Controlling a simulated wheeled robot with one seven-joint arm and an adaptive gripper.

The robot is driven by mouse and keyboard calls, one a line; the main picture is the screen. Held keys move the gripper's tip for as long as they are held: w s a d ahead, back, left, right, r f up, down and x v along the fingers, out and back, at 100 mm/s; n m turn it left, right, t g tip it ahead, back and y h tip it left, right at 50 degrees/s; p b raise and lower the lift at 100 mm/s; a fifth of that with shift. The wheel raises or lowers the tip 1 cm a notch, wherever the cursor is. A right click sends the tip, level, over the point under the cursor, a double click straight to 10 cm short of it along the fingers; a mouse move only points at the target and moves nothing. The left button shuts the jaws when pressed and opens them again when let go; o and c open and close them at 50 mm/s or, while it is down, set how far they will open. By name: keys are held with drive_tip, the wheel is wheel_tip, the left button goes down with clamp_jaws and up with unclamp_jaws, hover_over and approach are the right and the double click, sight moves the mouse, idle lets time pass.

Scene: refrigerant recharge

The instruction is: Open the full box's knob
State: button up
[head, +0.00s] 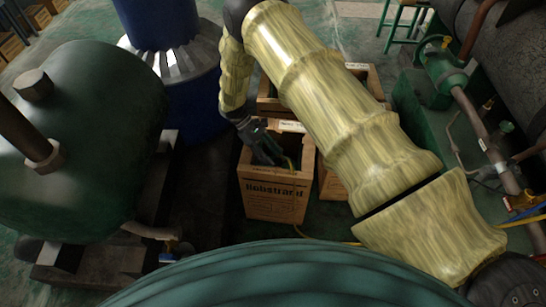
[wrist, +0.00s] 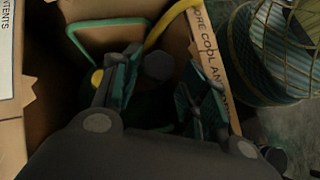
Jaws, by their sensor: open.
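An open cardboard box (head: 262,205) with dark printing stands on the floor in the middle of the head view. My gripper (head: 268,150) reaches down into its open top. In the wrist view, my gripper (wrist: 165,80) is open, with its two fingers apart inside the box. A dark round piece (wrist: 158,65) shows between and just beyond the fingers; it may be the knob, but the shade hides its shape. I cannot tell whether the fingers touch it. A green bar (wrist: 110,24) and a yellow hose (wrist: 170,17) are beside it.
More cardboard boxes (head: 372,82) stand behind and right, partly hidden by my arm. A large green tank (head: 85,130) is at left, a blue drum (head: 185,85) behind it. Green machinery with pipes (head: 440,75) is at right.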

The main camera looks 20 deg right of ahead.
drive_tip(key=v, duration=1)
drive_tip(key=shift+w+r, duration=0.1)
